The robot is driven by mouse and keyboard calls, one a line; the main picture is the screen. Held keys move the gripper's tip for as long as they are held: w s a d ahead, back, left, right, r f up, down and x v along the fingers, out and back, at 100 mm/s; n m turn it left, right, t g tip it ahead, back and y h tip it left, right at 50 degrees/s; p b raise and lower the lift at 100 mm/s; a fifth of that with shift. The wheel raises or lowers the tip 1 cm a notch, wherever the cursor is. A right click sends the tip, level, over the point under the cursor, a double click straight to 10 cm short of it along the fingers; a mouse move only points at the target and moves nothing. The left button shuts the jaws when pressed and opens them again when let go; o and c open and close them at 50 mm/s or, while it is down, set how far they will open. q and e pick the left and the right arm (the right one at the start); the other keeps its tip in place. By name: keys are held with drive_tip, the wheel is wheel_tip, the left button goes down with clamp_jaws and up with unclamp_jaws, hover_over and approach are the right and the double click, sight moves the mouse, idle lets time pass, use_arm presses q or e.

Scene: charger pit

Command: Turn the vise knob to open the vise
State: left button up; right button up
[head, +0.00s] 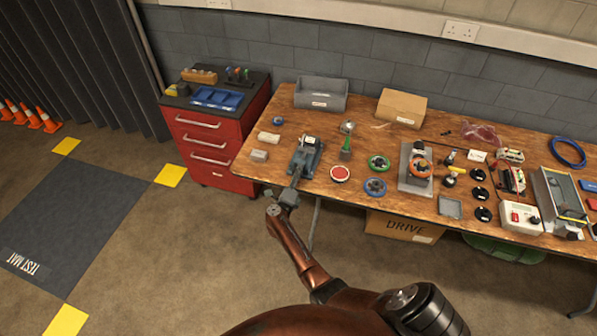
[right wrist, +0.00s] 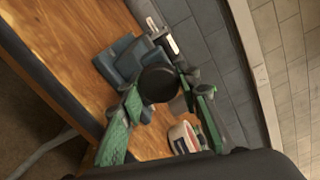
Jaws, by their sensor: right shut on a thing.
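The blue-grey vise (head: 304,155) stands near the front left edge of the wooden table, and its body shows in the right wrist view (right wrist: 122,62). Its dark round knob (right wrist: 157,84) faces my wrist camera. My right gripper (head: 292,188) reaches the vise from the front edge of the table. In the right wrist view, the green fingers of my right gripper (right wrist: 160,88) sit on both sides of the knob and are shut on it. In the head view the arm and gripper hide the knob. My left gripper is not in view.
A grey bin (head: 320,94) stands behind. A red tool cabinet (head: 212,140) is left of the table. More tools and parts crowd the right side.

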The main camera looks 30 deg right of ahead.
drive_tip(key=n+p, duration=0.3)
drive_tip(key=n, duration=0.2)
drive_tip(key=shift+n, duration=0.3)
drive_tip(key=n+p, duration=0.1)
drive_tip(key=n, duration=0.1)
drive_tip(key=shift+n, duration=0.3)
drive_tip(key=n+p, duration=0.1)
drive_tip(key=n, duration=0.2)
drive_tip(key=shift+n, duration=0.3)
drive_tip(key=n, duration=0.3)
drive_tip(key=shift+r+n+p, duration=0.1)
drive_tip(key=shift+n+p, duration=0.2)
drive_tip(key=n, duration=0.3)
drive_tip(key=shift+n, duration=0.3)
drive_tip(key=n, duration=0.4)
drive_tip(key=shift+n+p, duration=0.3)
drive_tip(key=shift+p, duration=0.05)
drive_tip(key=n, duration=0.2)
drive_tip(key=shift+w+n, duration=0.1)
drive_tip(key=shift+n, duration=0.2)
drive_tip(key=n, duration=0.4)
drive_tip(key=shift+n, duration=0.3)
drive_tip(key=n, duration=0.4)
drive_tip(key=shift+n, duration=0.3)
drive_tip(key=n, duration=0.9)
drive_tip(key=shift+n, duration=0.3)
